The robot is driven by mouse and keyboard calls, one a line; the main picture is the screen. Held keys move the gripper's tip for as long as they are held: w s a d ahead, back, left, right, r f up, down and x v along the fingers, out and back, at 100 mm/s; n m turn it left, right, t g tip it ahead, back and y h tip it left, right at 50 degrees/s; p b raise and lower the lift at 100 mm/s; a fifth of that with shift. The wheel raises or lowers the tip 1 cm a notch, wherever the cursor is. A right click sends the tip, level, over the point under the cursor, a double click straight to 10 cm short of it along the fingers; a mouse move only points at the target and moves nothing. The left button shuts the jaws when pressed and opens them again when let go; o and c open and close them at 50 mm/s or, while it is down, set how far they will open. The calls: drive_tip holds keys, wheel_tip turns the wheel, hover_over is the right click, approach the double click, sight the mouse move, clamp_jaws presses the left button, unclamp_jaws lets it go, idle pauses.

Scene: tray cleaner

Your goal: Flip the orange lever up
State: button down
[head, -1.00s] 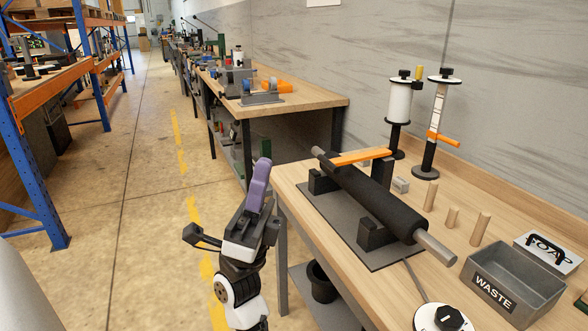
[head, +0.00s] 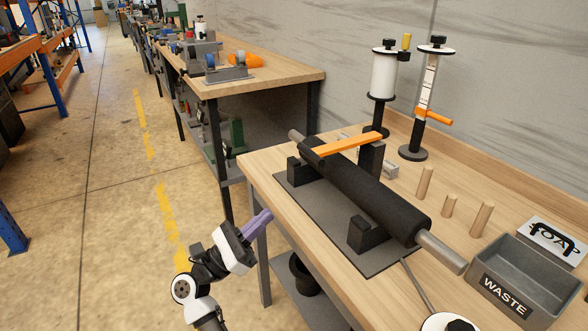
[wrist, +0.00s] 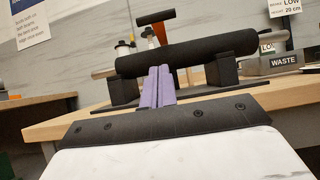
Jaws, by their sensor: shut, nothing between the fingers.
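A long orange lever bar (head: 345,144) lies across the far end of the black roller (head: 375,192), with a black end piece at its left end. In the wrist view an orange part (wrist: 160,33) with a dark crosspiece rises behind the roller (wrist: 187,53). A shorter orange handle (head: 432,117) sticks out sideways from a white scaled column on a black stand. My gripper (head: 264,217) is shut and empty, with its purple fingers together, beside the bench's left edge, apart from both orange parts. In the wrist view its fingertips (wrist: 159,72) overlap the roller.
The roller stands on dark blocks over a grey plate (head: 310,216) on the wooden bench (head: 262,168). Several wooden pegs (head: 449,205), a WASTE bin (head: 505,288) and a white cylinder (head: 383,75) stand to the right. Open floor (head: 90,230) lies left.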

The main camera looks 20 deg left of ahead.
drive_tip(key=s+a+r+p+x, duration=0.1)
drive_tip(key=p+x, duration=0.4)
drive_tip(key=x, duration=0.8)
drive_tip(key=shift+s+r, duration=0.15)
drive_tip(key=shift+r, duration=0.5)
